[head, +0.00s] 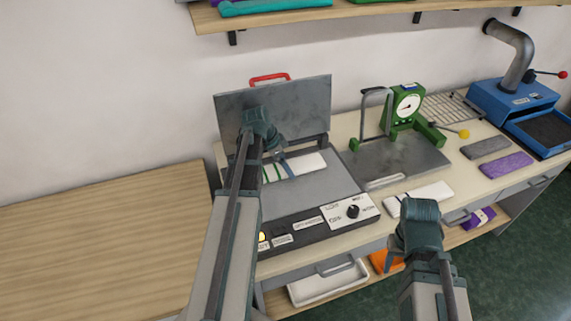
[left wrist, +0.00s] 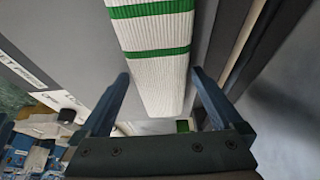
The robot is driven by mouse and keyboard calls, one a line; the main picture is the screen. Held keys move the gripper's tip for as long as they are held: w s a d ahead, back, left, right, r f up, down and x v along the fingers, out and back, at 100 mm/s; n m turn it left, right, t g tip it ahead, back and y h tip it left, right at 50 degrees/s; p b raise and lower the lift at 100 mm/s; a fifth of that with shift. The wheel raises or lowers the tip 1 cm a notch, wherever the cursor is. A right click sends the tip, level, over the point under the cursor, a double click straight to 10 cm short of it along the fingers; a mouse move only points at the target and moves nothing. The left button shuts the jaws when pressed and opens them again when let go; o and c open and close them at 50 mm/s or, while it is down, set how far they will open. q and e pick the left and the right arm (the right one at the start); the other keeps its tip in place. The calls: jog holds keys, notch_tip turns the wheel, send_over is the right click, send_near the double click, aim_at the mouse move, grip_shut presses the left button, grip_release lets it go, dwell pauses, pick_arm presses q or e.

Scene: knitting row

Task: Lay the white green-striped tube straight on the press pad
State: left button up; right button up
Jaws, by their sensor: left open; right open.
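The white green-striped tube (head: 309,163) lies on the grey press pad (head: 315,192), near the raised lid (head: 305,105). Its long side looks roughly in line with the pad's front edge. My left gripper (head: 281,160) is over the tube and hides part of it. In the left wrist view my left gripper (left wrist: 158,76) is open, with a finger on each side of the tube (left wrist: 155,65); I cannot tell whether either finger touches it. My right gripper (head: 392,258) is open in front of the bench's front edge, apart from the tube.
A white piece (head: 420,196) lies on the bench right of the press. A green gauge stand (head: 408,103), a grey piece (head: 485,146), a purple piece (head: 507,165) and a blue machine (head: 515,100) stand or lie farther right. The wooden table (head: 100,230) at left is clear.

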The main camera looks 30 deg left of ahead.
pick_arm(q)
jog(key=p+v, duration=1)
jog(key=v, duration=0.2)
jog(key=shift+p, duration=0.4)
jog(key=shift+d, duration=0.15)
jog(key=s+d+n+g+y, duration=0.1)
jog(key=s+d, duration=0.3)
jog(key=d, duration=0.7)
jog(key=s+d+f+n+g+y, duration=0.1)
jog(key=s+d, duration=0.3)
jog(key=d, duration=0.7)
jog(key=s+d+n+g+y, duration=0.1)
jog(key=s+d, duration=0.4)
jog(key=d, duration=0.6)
jog(key=shift+f+n+g+y, duration=0.25)
jog(key=shift+n+g+y, duration=0.05)
jog(key=shift+n+y, duration=0.4)
jog(key=shift+d, duration=0.15)
notch_tip(320, 180, down, 2)
jog(key=shift+f+b, duration=0.15)
jog(key=shift+b, duration=1)
